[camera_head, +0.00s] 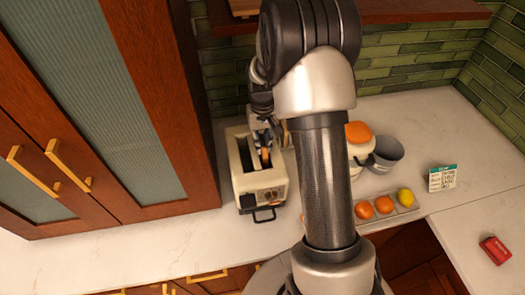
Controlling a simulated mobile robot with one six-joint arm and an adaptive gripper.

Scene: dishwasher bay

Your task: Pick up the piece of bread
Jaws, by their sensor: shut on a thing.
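The piece of bread (265,157) shows as a small orange-brown strip at the toaster's right slot, between my gripper's fingers. My gripper (264,146) points down over the toaster and is shut on the bread. The cream toaster (258,182) stands on the counter, with two dark slots on top and a black lever at its front. The left slot looks empty. My arm hides part of the gripper, and most of the bread is hidden; I cannot tell how far it sits inside the slot.
Right of my arm are a jar with an orange lid (358,132), a grey bowl (386,152) and a fruit tray (408,211). A small sign (442,178) and a red object (495,250) lie farther right. A wooden cabinet (165,100) rises close left of the toaster.

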